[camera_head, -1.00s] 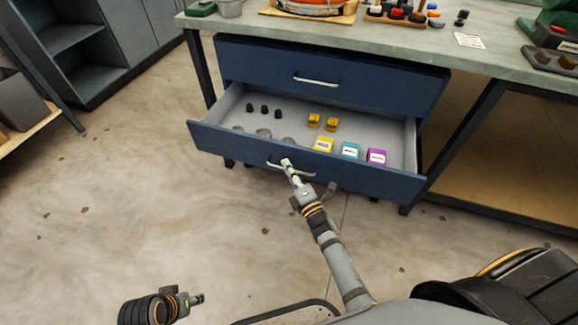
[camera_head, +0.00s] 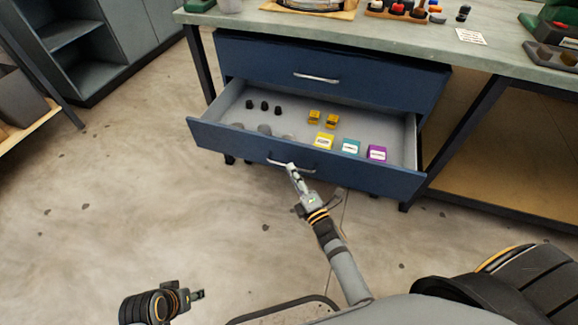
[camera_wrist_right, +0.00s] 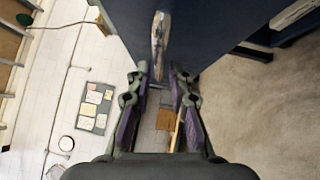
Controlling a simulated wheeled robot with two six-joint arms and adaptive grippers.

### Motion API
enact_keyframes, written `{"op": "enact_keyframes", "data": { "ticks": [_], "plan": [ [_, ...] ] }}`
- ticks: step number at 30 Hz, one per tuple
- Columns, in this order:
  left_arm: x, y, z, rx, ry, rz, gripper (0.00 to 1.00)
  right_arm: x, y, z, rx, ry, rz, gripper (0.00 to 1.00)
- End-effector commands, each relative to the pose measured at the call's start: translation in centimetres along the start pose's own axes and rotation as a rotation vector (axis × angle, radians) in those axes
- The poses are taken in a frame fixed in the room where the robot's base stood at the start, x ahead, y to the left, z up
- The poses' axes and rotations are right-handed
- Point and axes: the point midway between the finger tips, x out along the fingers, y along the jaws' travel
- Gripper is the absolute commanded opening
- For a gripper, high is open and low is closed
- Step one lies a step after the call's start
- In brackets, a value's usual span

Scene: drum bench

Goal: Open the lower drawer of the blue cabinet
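The blue cabinet (camera_head: 262,62) stands under the bench. Its lower drawer (camera_head: 370,178) is pulled well out, with its inside showing. Its upper drawer is shut. The lower drawer's metal handle (camera_head: 276,162) also shows in the right wrist view (camera_wrist_right: 160,45), at the top middle. My right gripper (camera_head: 291,167) is just in front of this handle. In the wrist view its two fingers (camera_wrist_right: 159,76) are apart, with nothing held between them; the handle lies just beyond the tips. My left gripper (camera_head: 199,295) is low at the left, over the floor, too small to read.
The drawer holds dark knobs (camera_head: 264,105), grey discs, and yellow, teal (camera_head: 350,146) and purple (camera_head: 376,152) boxes. The bench top (camera_head: 400,45) carries several items. A bench leg (camera_head: 455,135) stands to the right. The floor (camera_head: 130,215) at the left is clear.

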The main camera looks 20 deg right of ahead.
Motion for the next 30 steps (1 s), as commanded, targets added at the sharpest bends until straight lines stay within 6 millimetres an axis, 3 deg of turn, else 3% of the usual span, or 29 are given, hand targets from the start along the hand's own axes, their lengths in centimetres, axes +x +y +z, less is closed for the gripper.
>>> {"op": "enact_keyframes", "data": {
  "ticks": [6, 12, 30],
  "plan": [
    [0.0, 0.0, 0.1, 0.001, -0.001, 0.000, 0.40, -5.5, -0.1, 0.0, 0.001, 0.001, -0.005, 0.20],
    [0.0, 0.0, 0.1, 0.001, -0.001, -0.001, 0.40, -8.2, -0.1, 0.0, 0.000, 0.000, -0.002, 0.20],
    [0.0, 0.0, 0.1, 0.001, -0.002, -0.001, 0.40, -8.7, -0.1, 0.0, 0.002, -0.001, -0.002, 0.20]
  ]
}}
